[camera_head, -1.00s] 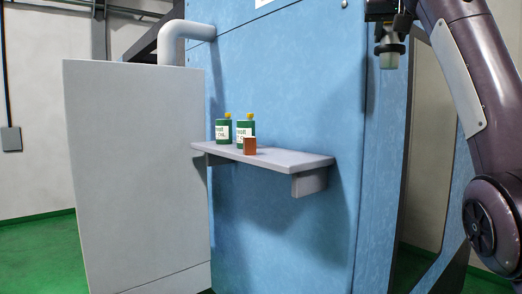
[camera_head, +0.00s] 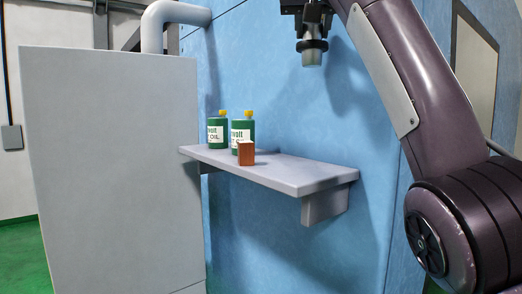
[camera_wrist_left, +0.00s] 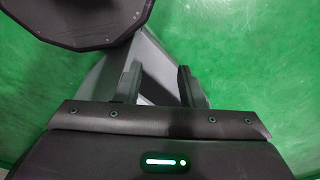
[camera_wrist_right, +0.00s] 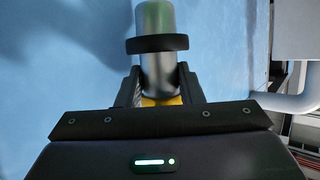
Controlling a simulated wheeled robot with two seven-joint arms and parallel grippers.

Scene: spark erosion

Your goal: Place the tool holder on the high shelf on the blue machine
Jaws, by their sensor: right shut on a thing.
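The tool holder (camera_head: 312,52) is a grey cylinder with a black ring, hanging upright at the top of the head view. My right gripper (camera_head: 310,8) is shut on it; in the right wrist view my right gripper (camera_wrist_right: 158,88) has its fingers on both sides of the tool holder (camera_wrist_right: 157,65). The grey high shelf (camera_head: 300,176) juts from the blue machine (camera_head: 285,85). The tool holder is well above the shelf's height, in line with its right part in the picture. My left gripper (camera_wrist_left: 160,82) is open and empty over the green floor.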

